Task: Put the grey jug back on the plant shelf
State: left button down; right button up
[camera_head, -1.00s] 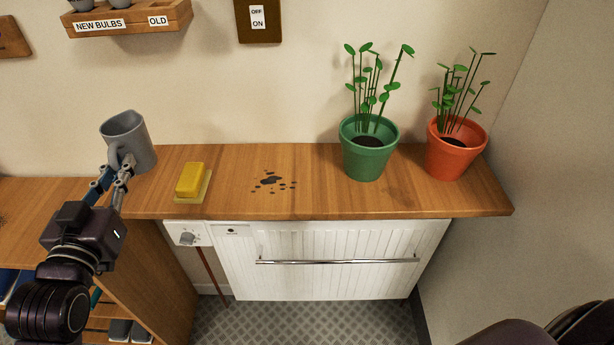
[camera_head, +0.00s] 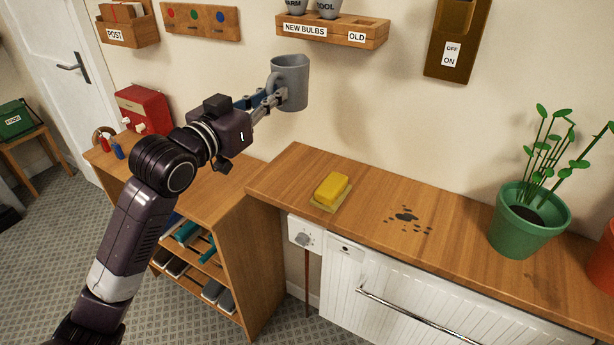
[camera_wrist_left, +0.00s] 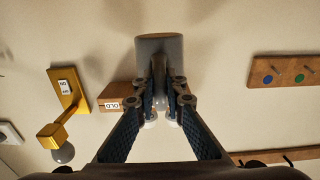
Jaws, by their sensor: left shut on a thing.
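The grey jug (camera_head: 292,88) is in the air, roughly upright, in front of the wall below the bulb rack. My left gripper (camera_head: 273,98) is shut on its handle from the left. In the left wrist view the fingers (camera_wrist_left: 162,100) close on the handle, and the jug body (camera_wrist_left: 158,43) is beyond them. The plant shelf (camera_head: 368,215) is the wooden top at the right, below the jug. It bears a green pot with a plant (camera_head: 525,225) and an orange pot (camera_head: 604,262), cut off by the picture edge. My right gripper is not in view.
A yellow block on a pad (camera_head: 331,190) lies near the shelf's left end, with dark spots (camera_head: 406,217) to its right. The bulb rack (camera_head: 333,32) juts from the wall close above the jug. A lower wooden unit (camera_head: 222,190) with a red box (camera_head: 143,110) stands left.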

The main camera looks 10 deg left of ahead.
pick_arm(q)
jog(key=shift+f, duration=9.5)
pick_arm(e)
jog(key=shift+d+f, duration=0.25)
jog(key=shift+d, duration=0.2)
pick_arm(q)
jog(key=shift+f+b, duration=0.15)
jog(key=shift+b, duration=0.15)
jog(key=c, duration=2)
grip_release()
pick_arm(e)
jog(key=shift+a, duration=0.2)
